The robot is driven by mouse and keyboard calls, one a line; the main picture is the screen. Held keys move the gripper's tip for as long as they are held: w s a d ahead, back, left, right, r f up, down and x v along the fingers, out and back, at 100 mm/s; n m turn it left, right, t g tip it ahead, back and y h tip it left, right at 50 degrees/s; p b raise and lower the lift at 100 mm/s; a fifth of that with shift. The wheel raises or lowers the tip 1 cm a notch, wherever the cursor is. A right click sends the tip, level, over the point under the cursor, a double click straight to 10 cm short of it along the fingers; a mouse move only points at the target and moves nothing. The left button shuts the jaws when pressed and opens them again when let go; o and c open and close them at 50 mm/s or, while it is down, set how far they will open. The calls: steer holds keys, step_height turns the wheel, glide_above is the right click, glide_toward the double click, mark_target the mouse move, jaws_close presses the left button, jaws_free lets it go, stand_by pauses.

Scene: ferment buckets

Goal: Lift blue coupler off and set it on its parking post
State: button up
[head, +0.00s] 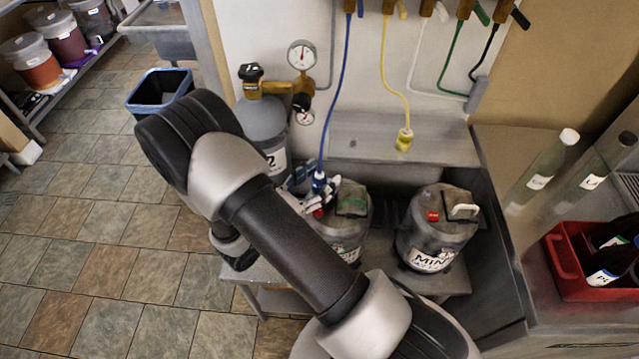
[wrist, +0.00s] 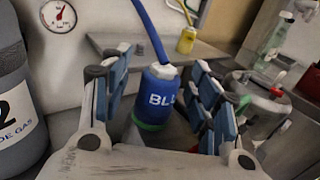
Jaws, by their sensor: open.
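The blue coupler (head: 319,183) stands on top of the left keg (head: 350,228), with its blue hose (head: 346,65) running up to a tap on the wall. In the wrist view the coupler (wrist: 156,97) is upright, with white letters, a white nut on top and a green band at its base. My gripper (head: 310,190) is at the coupler. In the wrist view my gripper (wrist: 160,85) is open, one finger left and one right of the coupler, with gaps visible. The coupler's seat on the keg is hidden. I cannot make out a blue parking post.
A gas cylinder (head: 263,125) with gauges stands left of the kegs. A second keg (head: 437,232) stands right. A red crate (head: 600,290) with bottles is far right.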

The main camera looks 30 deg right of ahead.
mark_target(319, 176)
steer(key=c, duration=1.3)
steer(key=shift+r, duration=0.15)
step_height(319, 176, up, 20)
steer(key=p, duration=0.7)
